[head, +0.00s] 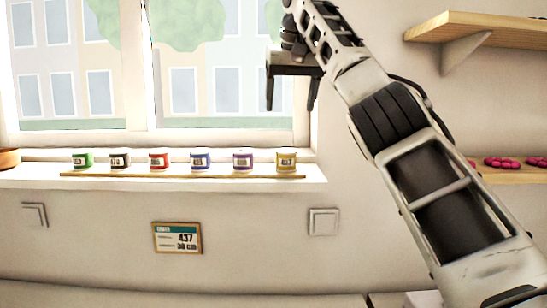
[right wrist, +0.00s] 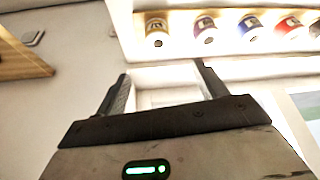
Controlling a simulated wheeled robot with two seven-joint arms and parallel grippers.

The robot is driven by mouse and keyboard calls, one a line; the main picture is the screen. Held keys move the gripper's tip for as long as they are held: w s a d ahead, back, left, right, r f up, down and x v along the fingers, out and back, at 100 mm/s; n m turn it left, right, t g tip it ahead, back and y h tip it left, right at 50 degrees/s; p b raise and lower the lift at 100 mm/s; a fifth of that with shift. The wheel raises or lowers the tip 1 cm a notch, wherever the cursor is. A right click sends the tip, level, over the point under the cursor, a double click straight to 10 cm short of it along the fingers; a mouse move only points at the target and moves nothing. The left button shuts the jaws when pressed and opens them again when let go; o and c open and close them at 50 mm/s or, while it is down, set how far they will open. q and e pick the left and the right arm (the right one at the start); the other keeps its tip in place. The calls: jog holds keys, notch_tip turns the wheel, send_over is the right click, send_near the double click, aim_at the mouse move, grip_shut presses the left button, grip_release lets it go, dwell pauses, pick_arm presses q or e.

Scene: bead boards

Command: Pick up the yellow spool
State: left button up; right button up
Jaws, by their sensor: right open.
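The yellow spool (head: 286,161) stands upright on the windowsill at the right end of a row of spools. In the right wrist view the yellow spool (right wrist: 157,26) is near the top, beyond the fingertips. My right gripper (head: 290,106) is open and empty, with its fingers pointing down in the head view, above the yellow spool and apart from it. In the right wrist view the two fingers of my right gripper (right wrist: 162,70) are spread with nothing between them. My left gripper is not in view.
The purple spool (head: 243,161) is the yellow one's neighbour; blue (head: 200,160), red (head: 159,160), black (head: 120,160) and green (head: 82,160) spools continue leftward. A thin wooden strip (head: 180,176) runs along the sill before them. A wooden shelf (head: 480,27) projects at the upper right. An order card (head: 178,238) hangs below.

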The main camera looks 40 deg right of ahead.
send_near(286, 155)
jog(key=w+d+f, duration=0.2)
jog(key=f, duration=0.1)
jog(key=w+d+f, duration=0.1)
jog(key=shift+w+f, duration=0.3)
jog(key=shift+w, duration=0.1)
jog(key=shift+x, duration=2.75)
jog(key=shift+s+a, duration=0.2)
jog(key=c, duration=1.1)
